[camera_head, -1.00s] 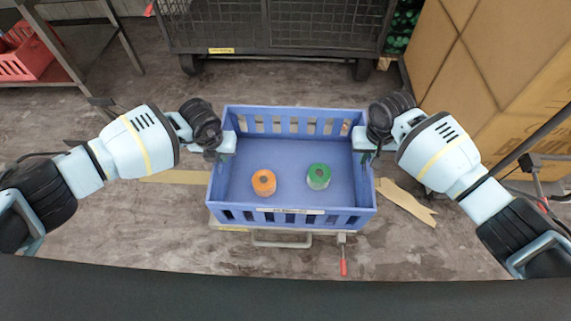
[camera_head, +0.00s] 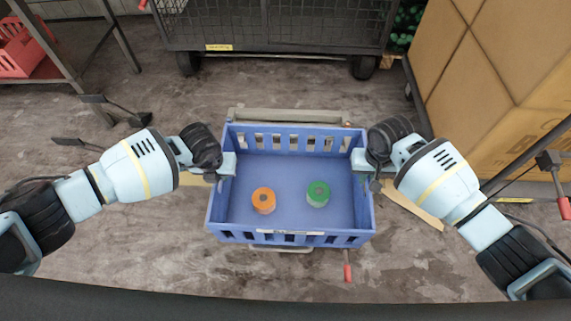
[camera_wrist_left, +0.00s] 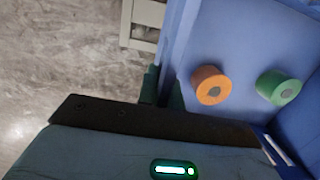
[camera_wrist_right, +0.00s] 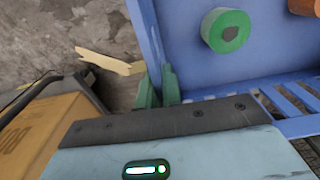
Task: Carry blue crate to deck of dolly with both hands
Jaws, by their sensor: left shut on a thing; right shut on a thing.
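The blue crate (camera_head: 292,239) is in front of me, with an orange roll (camera_head: 263,200) and a green roll (camera_head: 318,193) on its floor. My left gripper (camera_head: 226,166) is shut on the crate's left wall, and my right gripper (camera_head: 362,162) is shut on its right wall. The left wrist view shows the left fingers (camera_wrist_left: 162,88) at the wall; the right wrist view shows the right fingers (camera_wrist_right: 158,88) there. A pale grey frame (camera_head: 290,115) shows behind the crate and is mostly hidden below it. I cannot tell whether it is the dolly or touches the crate.
A dark mesh cage (camera_head: 280,25) on casters stands at the back. Large cardboard boxes (camera_head: 490,70) stand at the right. A rack (camera_head: 75,75) with a red bin (camera_head: 25,50) is at the back left. A flat tan piece (camera_head: 412,207) lies on the floor at right.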

